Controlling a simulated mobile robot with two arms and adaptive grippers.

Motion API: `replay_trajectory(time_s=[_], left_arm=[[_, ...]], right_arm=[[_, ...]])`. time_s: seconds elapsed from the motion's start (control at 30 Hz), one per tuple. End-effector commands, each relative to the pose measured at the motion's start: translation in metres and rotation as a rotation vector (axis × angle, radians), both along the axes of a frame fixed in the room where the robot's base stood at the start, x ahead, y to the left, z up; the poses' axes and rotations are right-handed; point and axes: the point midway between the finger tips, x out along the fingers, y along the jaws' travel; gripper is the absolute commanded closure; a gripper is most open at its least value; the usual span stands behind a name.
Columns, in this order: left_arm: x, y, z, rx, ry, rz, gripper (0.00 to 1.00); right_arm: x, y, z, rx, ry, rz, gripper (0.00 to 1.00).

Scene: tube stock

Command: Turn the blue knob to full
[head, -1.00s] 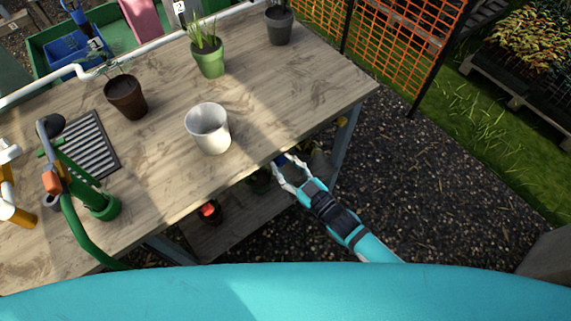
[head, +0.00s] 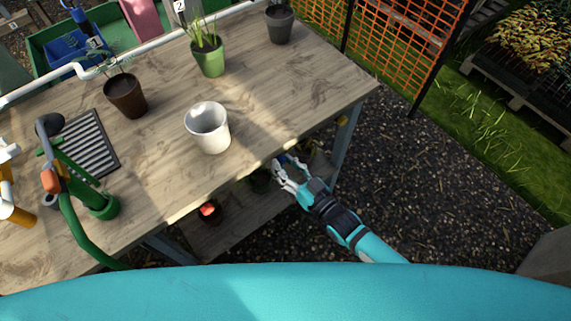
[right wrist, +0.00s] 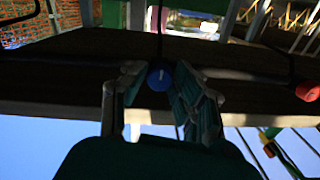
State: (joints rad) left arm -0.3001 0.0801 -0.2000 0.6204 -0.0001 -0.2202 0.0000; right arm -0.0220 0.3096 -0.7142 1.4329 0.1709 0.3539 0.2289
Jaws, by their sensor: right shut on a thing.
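The blue knob (right wrist: 159,76) sits at the front edge of the wooden table and shows between my right fingertips in the right wrist view. A pale mark shows on its face, pointing roughly up and down in that view. In the head view a small dark blue bit of the knob (head: 281,159) shows just under the table edge, mostly hidden by the fingers. My right gripper (head: 287,166) is shut on the knob; it also shows in the right wrist view (right wrist: 158,88). My left gripper is not in view.
A red knob (right wrist: 308,91) sits along the same edge, to the right in the right wrist view. The wooden table (head: 285,95) bears a white pot (head: 208,130), a green pot (head: 208,58) and a green hand pump (head: 100,205). Gravel lies right of the table.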

Motion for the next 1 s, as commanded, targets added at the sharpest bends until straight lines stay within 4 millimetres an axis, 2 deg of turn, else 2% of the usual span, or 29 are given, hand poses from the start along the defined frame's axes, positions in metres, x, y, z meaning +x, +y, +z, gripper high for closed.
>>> replay_trajectory(time_s=[0.17,0.2,0.37,0.7,0.87,1.0], left_arm=[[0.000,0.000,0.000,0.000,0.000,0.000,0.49],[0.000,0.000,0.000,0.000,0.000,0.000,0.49],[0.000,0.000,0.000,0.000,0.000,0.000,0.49],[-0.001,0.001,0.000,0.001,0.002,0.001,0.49],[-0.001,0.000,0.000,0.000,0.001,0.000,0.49],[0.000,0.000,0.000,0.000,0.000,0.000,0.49]], right_arm=[[0.000,0.000,0.000,0.001,0.001,-0.001,1.00],[0.000,0.000,0.000,0.001,0.001,-0.001,0.67],[0.000,0.000,0.000,0.001,0.001,0.000,0.48],[-0.005,-0.004,-0.001,-0.001,0.002,-0.001,0.48],[-0.025,-0.020,-0.002,-0.003,0.003,0.000,0.48],[-0.050,-0.040,-0.002,-0.003,0.004,0.001,0.48]])
